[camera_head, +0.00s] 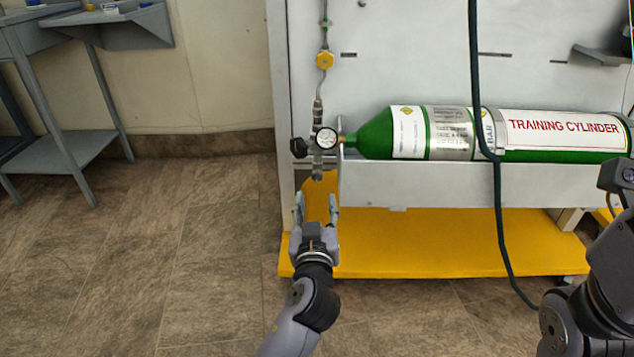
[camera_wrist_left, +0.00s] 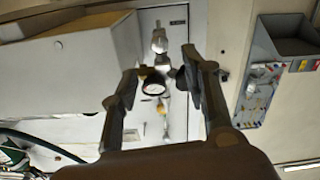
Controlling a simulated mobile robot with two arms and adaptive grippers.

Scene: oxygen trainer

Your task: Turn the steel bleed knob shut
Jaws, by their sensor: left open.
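The steel bleed knob (camera_head: 317,173) hangs at the bottom of the regulator, below the round gauge (camera_head: 326,138) and beside a black knob (camera_head: 298,147). My left gripper (camera_head: 316,203) is open and empty. In the head view its fingertips point up and lie just below the bleed knob, apart from it as far as I can see. In the left wrist view the steel knob (camera_wrist_left: 160,42) appears between and beyond the two spread fingers, with the gauge (camera_wrist_left: 154,88) lower down. How far the knob is turned cannot be told.
A green training cylinder (camera_head: 375,135) lies on a white shelf (camera_head: 440,185) right of the regulator. A yellow base plate (camera_head: 430,245) is below. A dark hose (camera_head: 498,210) hangs in front. My right arm is at the right edge.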

